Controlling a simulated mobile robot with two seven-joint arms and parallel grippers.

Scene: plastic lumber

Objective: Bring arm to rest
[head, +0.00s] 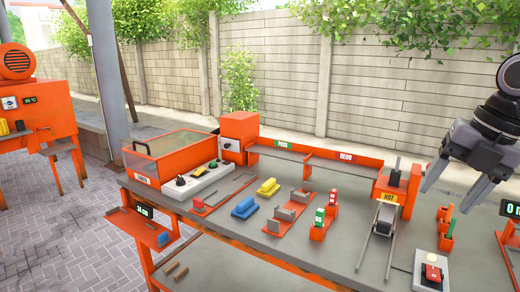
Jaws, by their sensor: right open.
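My right gripper (452,182) hangs at the right edge of the head view, above the right part of the workbench. Its two grey fingers point down and are spread apart, with nothing between them. It appears apart from the bench and the objects on it. My right arm comes in from the right edge. My left gripper does not show in this view.
The grey bench (290,255) holds an orange press marked HOT (396,190), a red button box (432,270), a bin with a clear lid (170,150), a yellow block (268,187) and a blue block (244,207). An orange machine (38,105) stands at left.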

